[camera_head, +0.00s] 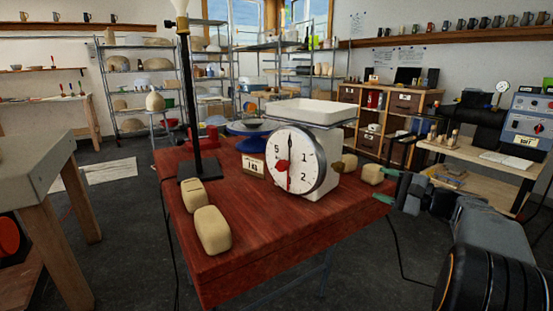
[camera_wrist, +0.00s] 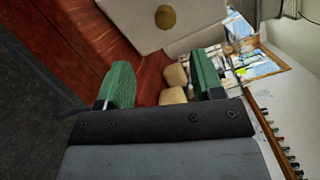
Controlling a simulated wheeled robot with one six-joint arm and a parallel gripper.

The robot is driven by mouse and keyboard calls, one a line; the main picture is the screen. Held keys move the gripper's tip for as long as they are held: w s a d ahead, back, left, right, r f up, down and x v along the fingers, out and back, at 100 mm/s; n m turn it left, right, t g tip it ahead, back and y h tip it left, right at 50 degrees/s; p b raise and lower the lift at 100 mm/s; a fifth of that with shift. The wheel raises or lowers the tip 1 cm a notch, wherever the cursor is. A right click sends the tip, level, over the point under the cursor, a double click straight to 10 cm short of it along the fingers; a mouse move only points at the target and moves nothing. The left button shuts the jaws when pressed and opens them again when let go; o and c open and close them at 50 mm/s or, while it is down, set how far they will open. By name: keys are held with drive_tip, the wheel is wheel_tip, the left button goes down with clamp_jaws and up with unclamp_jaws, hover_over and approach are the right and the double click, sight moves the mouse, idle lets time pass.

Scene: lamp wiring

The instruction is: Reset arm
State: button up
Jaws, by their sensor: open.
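My gripper (camera_head: 382,184) is at the right edge of the red table in the head view. Its two green fingers stand apart with nothing held. In the wrist view my gripper (camera_wrist: 164,78) is also open, with the red tabletop and pale blocks (camera_wrist: 174,76) visible beyond the fingers. A pale block (camera_head: 372,174) sits by the table's right edge, close to my fingertips; contact cannot be told. The lamp's black pole (camera_head: 188,105) stands upright on a dark base at the table's left, with a white top (camera_head: 181,6) cut by the frame edge.
A white dial scale (camera_head: 319,150) stands mid-table, left of my gripper. Two clay blocks (camera_head: 212,230) lie at the front left of the red table (camera_head: 272,256). A workbench with equipment (camera_head: 482,165) is at the right. Open floor lies in front of the table.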

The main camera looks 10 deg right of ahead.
drive_tip(key=s+a+r+n+g+h+p, duration=0.2)
drive_tip(key=s+a+r+n+g+p, duration=0.15)
drive_tip(key=a+p, duration=0.5)
drive_tip(key=s+a+r+n+g+h+p, duration=0.2)
drive_tip(key=s+a+g+p, duration=0.25)
drive_tip(key=a+p, duration=0.35)
drive_tip(key=s+a+r+n+g+h+p, duration=0.1)
drive_tip(key=s+r+n+h+p, duration=0.1)
drive_tip(key=s+p, duration=0.4)
drive_tip(key=s+a+r+n+g+h+p, duration=0.1)
drive_tip(key=s+a+r+n+h+p, duration=0.1)
drive_tip(key=s+n+h+p, duration=0.3)
drive_tip(key=shift+s+a+r+n+h+p, duration=0.35)
drive_tip(key=shift+r+n+p, duration=0.4)
drive_tip(key=shift+p, duration=0.3)
